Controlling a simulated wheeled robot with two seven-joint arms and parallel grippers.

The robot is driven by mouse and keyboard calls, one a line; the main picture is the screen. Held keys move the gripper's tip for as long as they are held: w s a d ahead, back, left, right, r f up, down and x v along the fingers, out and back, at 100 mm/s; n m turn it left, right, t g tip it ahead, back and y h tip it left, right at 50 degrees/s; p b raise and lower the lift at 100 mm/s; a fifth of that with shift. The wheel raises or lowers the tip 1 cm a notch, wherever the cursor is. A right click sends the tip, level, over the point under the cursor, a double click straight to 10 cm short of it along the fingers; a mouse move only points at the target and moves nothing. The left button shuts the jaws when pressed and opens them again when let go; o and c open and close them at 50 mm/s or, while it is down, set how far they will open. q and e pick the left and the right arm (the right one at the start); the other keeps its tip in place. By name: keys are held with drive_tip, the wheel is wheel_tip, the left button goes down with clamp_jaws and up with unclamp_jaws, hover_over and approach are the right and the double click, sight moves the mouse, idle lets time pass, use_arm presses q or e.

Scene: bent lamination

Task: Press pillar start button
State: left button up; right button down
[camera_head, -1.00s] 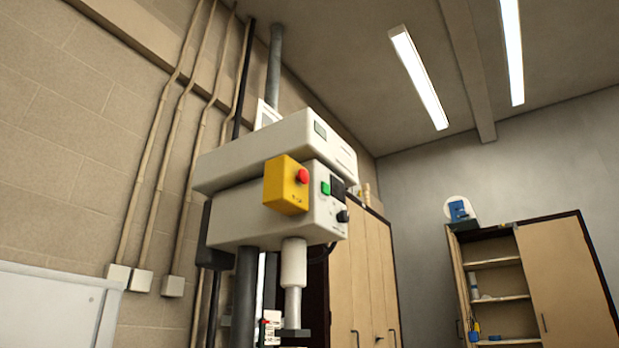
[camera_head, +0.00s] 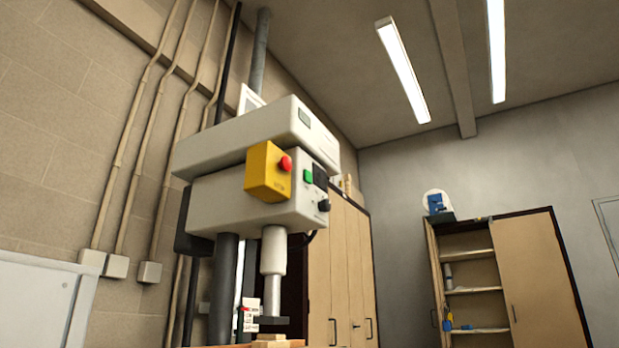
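The pillar drill (camera_head: 250,205) stands left of centre, with a white head on a dark column. A green start button (camera_head: 308,177) is on the right-hand face of its head. A yellow box (camera_head: 264,172) with a red stop button (camera_head: 285,163) is mounted to the left of the green button. A black knob (camera_head: 323,205) sits lower right of it. Neither of my grippers is in view.
Tall wooden cupboards (camera_head: 341,265) stand behind the drill. An open cupboard (camera_head: 470,245) with shelves is at the right. Conduits (camera_head: 130,130) run up the brick wall at left. A white panel (camera_head: 38,300) is at lower left.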

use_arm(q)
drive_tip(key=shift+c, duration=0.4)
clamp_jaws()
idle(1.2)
